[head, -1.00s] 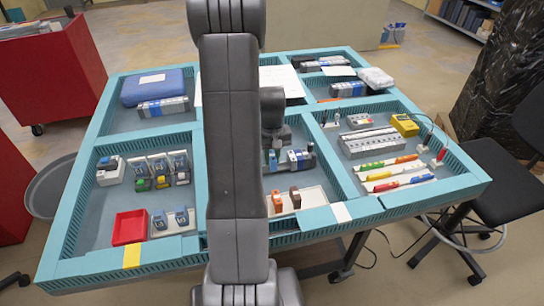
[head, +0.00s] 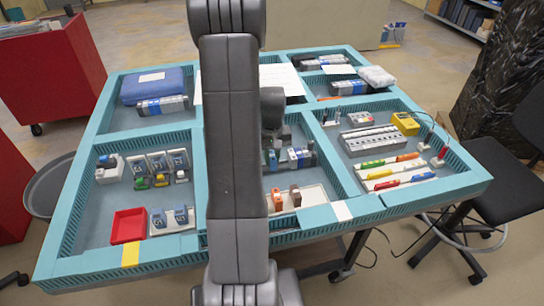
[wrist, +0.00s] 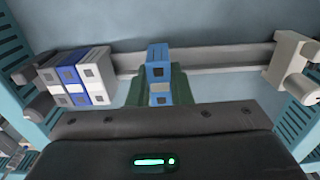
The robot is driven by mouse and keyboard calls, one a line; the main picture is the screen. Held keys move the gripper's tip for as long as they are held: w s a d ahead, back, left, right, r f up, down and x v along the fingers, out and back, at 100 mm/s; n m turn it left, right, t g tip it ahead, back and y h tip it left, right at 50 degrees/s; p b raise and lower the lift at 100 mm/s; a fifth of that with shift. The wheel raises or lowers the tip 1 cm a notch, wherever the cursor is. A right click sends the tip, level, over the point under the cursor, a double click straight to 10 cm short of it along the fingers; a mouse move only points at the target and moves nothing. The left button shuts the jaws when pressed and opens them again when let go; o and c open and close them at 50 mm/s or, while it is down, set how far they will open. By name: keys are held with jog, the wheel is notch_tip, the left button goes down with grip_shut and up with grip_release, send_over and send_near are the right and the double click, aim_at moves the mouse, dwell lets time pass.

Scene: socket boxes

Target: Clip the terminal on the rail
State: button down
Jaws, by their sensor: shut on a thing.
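In the wrist view, a blue terminal (wrist: 158,70) with a pale lower part stands between the dark green fingers of my gripper (wrist: 160,88). The gripper is shut on it. The terminal overlaps the grey rail (wrist: 220,57), which runs across the picture; I cannot tell whether it is clipped on. In the head view, my gripper (head: 272,142) is low over the middle compartment, partly behind my arm, with the blue terminal (head: 272,157) below it.
Grey, white and blue terminals (wrist: 75,78) sit on the rail left of my gripper in the wrist view. A pale end block (wrist: 288,58) is at the right; bare rail lies between. Teal compartment walls (wrist: 303,125) stand close by.

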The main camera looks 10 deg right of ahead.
jog(key=shift+f+b, duration=0.4)
jog(key=shift+f, duration=0.15)
jog(key=c, duration=1.2)
grip_release()
jog(key=shift+c, duration=0.2)
jog(key=shift+o, duration=0.5)
jog(key=o, duration=0.3)
jog(key=shift+r+p, duration=2.55)
jog(key=shift+r, duration=1.25)
